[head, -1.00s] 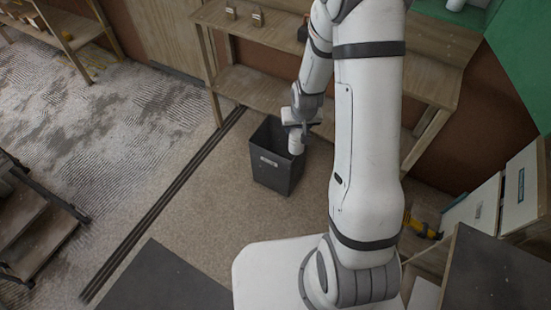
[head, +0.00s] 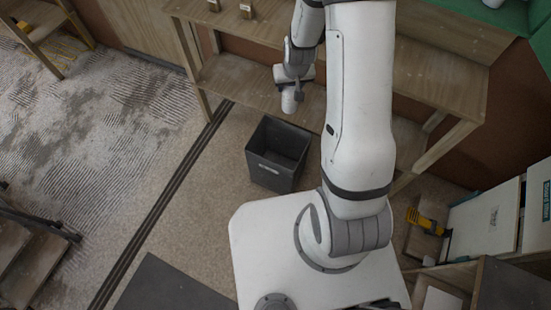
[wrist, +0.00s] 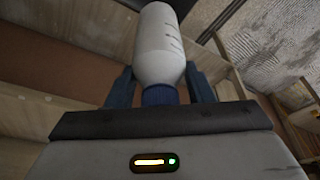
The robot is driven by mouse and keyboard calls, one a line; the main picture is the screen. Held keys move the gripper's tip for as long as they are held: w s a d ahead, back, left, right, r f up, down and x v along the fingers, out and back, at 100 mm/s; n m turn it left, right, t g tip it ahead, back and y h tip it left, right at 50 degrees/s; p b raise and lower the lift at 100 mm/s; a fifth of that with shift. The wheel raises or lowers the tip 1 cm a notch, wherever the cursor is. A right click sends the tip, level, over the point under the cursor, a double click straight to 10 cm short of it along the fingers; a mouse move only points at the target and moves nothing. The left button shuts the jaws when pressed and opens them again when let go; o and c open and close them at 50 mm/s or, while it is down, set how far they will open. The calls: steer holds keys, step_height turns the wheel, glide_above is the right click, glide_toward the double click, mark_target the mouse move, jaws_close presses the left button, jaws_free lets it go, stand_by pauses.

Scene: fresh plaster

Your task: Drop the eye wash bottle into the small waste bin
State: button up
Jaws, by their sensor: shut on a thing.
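The eye wash bottle is white with a blue cap; in the wrist view the bottle (wrist: 158,45) sticks out beyond my gripper (wrist: 160,92), whose two fingers are shut around its blue cap end. In the head view my gripper (head: 292,84) points down with the white bottle (head: 289,102) hanging below it. The small waste bin (head: 268,171) is a dark grey, open-topped box with a pale label, standing on the floor. The bottle appears above and beyond the bin's far rim in the head view, apart from it. The visible inside of the bin looks empty.
A wooden shelf unit (head: 245,90) stands behind the bin, close to my gripper, with small blocks on its upper board. A dark floor rail (head: 165,199) runs left of the bin. A yellow drill (head: 426,222) lies at the right. Floor left of the bin is clear.

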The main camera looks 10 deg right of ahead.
steer(key=shift+a, duration=0.1)
steer(key=w+f+b, duration=0.2)
steer(key=f+b, duration=1)
steer(key=b, duration=0.2)
steer(key=w+f+n+b, duration=0.1)
steer(key=w+f+b, duration=0.2)
steer(key=f+b, duration=0.9)
steer(key=w+f+b, duration=0.2)
steer(key=f+b, duration=1)
steer(key=b, duration=0.5)
steer(key=shift+w+n, duration=0.25)
steer(key=shift+n, duration=0.15)
steer(key=o, duration=1.2)
